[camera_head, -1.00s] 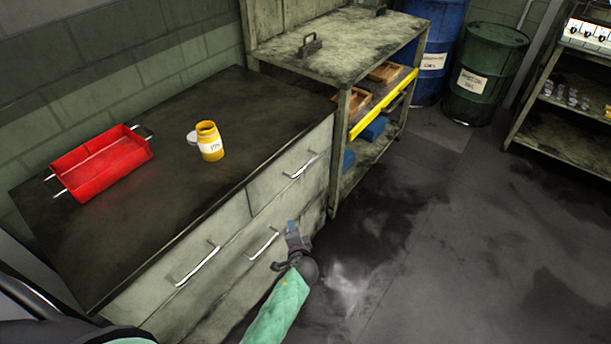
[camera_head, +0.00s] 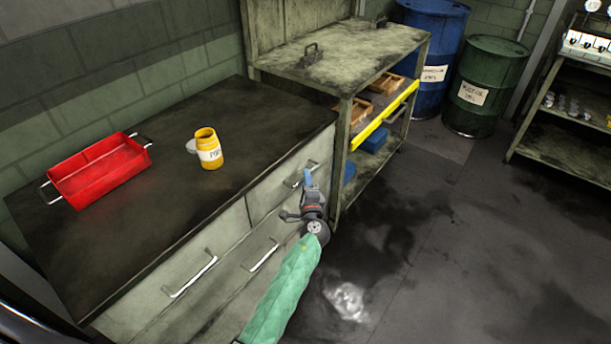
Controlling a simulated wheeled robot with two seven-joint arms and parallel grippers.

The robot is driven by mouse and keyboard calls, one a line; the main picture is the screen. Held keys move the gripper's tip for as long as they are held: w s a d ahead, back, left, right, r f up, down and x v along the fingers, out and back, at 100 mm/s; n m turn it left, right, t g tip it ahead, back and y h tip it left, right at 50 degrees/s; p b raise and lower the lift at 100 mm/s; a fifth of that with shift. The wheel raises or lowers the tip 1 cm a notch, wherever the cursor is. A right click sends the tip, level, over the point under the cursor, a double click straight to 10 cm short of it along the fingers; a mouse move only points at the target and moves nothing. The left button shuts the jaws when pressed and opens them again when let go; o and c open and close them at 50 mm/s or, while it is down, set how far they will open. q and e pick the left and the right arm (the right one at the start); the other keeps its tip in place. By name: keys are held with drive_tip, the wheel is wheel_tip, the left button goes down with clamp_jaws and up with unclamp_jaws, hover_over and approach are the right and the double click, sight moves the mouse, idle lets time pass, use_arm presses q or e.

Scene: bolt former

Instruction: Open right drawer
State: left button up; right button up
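The right drawer (camera_head: 268,195) is the upper right front of the pale, worn cabinet under the dark worktop. It looks closed, flush with the cabinet front. Its metal handle (camera_head: 292,184) is partly covered by my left gripper (camera_head: 307,179). The green-sleeved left arm reaches up from the bottom of the picture. My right gripper is not in view.
The left drawer handle (camera_head: 190,277) and a lower handle (camera_head: 264,256) stick out from the front. A red tray (camera_head: 100,172) and a yellow jar (camera_head: 207,149) stand on the worktop (camera_head: 150,225). A shelf cart (camera_head: 345,55) adjoins on the right. The floor in front is clear.

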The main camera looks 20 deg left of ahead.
use_arm(q)
drive_tip(key=shift+x, duration=0.9)
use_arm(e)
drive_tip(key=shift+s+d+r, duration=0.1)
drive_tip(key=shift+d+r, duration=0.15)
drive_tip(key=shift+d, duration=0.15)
use_arm(q)
clamp_jaws()
drive_tip(key=shift+f, duration=0.15)
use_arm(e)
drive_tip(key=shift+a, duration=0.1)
